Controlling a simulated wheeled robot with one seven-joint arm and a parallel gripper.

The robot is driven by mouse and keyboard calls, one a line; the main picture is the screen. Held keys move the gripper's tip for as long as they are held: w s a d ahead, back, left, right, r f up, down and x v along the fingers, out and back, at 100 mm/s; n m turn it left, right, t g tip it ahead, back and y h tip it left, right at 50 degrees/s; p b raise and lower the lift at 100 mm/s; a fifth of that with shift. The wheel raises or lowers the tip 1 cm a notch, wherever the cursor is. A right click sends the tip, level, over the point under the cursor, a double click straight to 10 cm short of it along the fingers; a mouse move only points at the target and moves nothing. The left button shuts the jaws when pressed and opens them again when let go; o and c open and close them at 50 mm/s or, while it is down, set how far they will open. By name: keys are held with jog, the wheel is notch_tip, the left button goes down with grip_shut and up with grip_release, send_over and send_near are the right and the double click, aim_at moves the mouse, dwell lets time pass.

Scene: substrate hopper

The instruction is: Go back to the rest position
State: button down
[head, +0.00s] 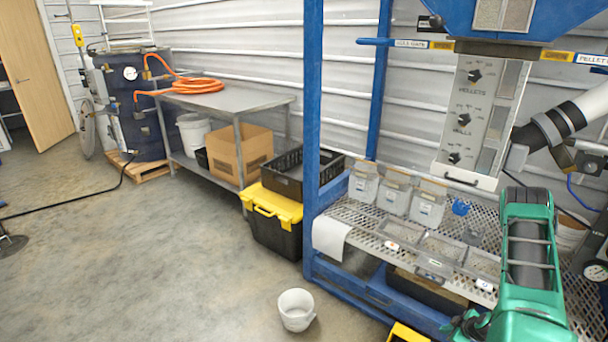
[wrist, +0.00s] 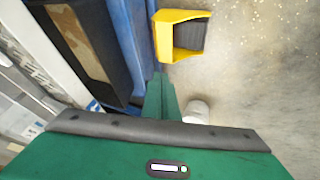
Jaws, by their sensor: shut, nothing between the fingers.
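My gripper (wrist: 160,92) shows in the wrist view as narrow green fingers, closed together with nothing between them. It points down beside the blue frame of the hopper stand, above the concrete floor. In the head view my green arm fills the lower right, in front of the perforated shelf; I cannot make out the fingertips there. The blue hopper (head: 460,12) stands above, with its panel of dials (head: 474,105) below it.
Lidded tubs (head: 395,192) and shallow trays stand on the perforated shelf (head: 345,212). A white bucket (head: 296,310) and a yellow step (wrist: 163,38) are on the floor close by. A black and yellow bin (head: 272,235) stands left of the blue frame. Floor at left is open.

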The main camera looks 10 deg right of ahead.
jog(key=w+a+r+m+g, duration=0.1)
jog(key=w+r, duration=0.1)
jog(key=r, duration=0.7)
jog(key=w+a+r+m+g, duration=0.1)
jog(key=w+r, duration=0.1)
jog(key=r, duration=0.7)
jog(key=s+a+r+m+g, duration=0.1)
jog(key=s+a+r, duration=0.15)
jog(key=r, duration=0.55)
jog(key=s+a+r+m+g, duration=0.1)
jog(key=s+a+r, duration=0.15)
jog(key=r, duration=0.65)
jog(key=s+a+r+m+g, duration=0.1)
jog(key=s+a+r+m, duration=0.2)
jog(key=s+a+r, duration=0.2)
jog(key=s+a+r+m+g, duration=0.1)
jog(key=s+a+r+m, duration=0.2)
jog(key=s+a+r, duration=0.2)
jog(key=s+a+r+m, duration=0.3)
jog(key=s+r, duration=0.6)
jog(key=s, duration=0.6)
jog(key=shift+s+a+r+g, duration=0.15)
jog(key=shift+s+a+g, duration=0.25)
jog(key=shift+a, duration=0.55)
jog(key=shift+w, duration=0.1)
jog(key=shift+w+f, duration=0.25)
jog(key=shift+w, duration=0.35)
